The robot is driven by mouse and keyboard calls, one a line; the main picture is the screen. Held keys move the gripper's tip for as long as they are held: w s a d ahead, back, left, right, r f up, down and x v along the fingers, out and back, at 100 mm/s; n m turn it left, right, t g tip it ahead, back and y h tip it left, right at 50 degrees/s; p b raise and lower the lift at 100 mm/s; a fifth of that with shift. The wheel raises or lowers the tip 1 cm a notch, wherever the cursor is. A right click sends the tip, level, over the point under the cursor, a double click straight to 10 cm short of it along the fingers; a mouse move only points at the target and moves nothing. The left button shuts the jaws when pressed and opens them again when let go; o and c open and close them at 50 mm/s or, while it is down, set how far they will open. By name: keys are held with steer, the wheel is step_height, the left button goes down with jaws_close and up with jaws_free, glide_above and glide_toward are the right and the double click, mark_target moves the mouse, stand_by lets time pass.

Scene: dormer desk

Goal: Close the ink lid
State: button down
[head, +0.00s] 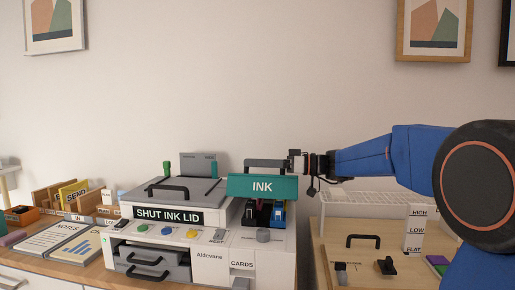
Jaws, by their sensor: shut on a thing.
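The ink lid (236,186) is a teal flap marked INK on the right part of the white printer (210,256). It stands raised, with dark and blue ink cartridges (278,214) showing in the open bay below it. A dark grey bar handle (265,162) runs along the lid's top edge. My gripper (291,162) reaches in from the right and is shut on the handle's right end. The fingertips are small here and partly merge with the handle. A black label reading SHUT INK LID (168,215) is on the printer front.
A grey scanner cover (190,190) with a black handle lies left of the lid. Coloured buttons (165,231) and a grey knob (263,236) sit on the printer front. A white wire rack (360,199) and wooden panel (350,225) stand at right.

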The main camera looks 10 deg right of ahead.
steer(key=s+a+f+n, duration=0.1)
steer(key=s+f+n, duration=0.2)
steer(key=f, duration=0.6)
steer(key=shift+s, duration=0.2)
steer(key=shift+f, duration=0.1)
steer(key=c, duration=1.8)
jaws_free()
steer(key=shift+o, duration=0.2)
steer(key=v, duration=1.7)
steer(key=shift+d, duration=0.15)
